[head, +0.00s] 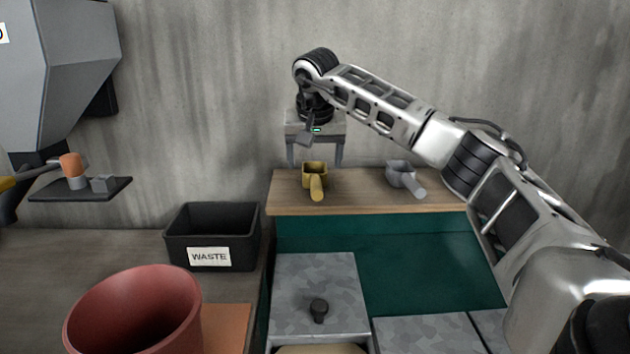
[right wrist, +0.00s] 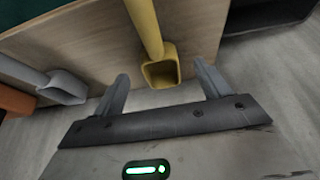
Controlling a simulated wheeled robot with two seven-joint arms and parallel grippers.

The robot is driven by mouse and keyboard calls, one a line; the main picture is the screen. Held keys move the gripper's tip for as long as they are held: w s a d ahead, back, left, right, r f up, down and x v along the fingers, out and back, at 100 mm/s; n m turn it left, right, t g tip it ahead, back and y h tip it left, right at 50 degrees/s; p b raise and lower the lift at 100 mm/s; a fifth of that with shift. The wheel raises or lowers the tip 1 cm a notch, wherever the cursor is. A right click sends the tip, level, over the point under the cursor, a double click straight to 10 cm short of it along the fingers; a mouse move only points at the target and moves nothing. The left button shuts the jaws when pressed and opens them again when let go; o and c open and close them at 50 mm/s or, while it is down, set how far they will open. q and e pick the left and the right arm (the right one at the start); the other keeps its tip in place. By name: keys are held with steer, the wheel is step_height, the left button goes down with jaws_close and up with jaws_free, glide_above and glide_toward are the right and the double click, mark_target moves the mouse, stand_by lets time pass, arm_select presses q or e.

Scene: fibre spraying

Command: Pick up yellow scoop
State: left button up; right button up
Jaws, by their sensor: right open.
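The yellow scoop (head: 315,178) lies on the wooden shelf in the head view, its handle pointing toward me. My right gripper (head: 316,165) is above and behind it, pointing down, with its two fingers apart. In the right wrist view the yellow scoop (right wrist: 160,72) shows between and beyond the open fingers of my right gripper (right wrist: 160,88), and nothing is held. My left gripper does not show in the head view.
A grey scoop (head: 402,175) lies on the same wooden shelf (head: 355,195), to the right. A black waste bin (head: 213,238) stands to the left. A red bucket (head: 135,312) is at front left. A grey lidded box (head: 315,285) lies below the shelf.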

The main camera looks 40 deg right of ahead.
steer(key=x, duration=0.5)
steer(key=shift+p, duration=0.35)
steer(key=shift+r, duration=0.1)
steer(key=c, duration=1.1)
steer(key=shift+o, duration=0.2)
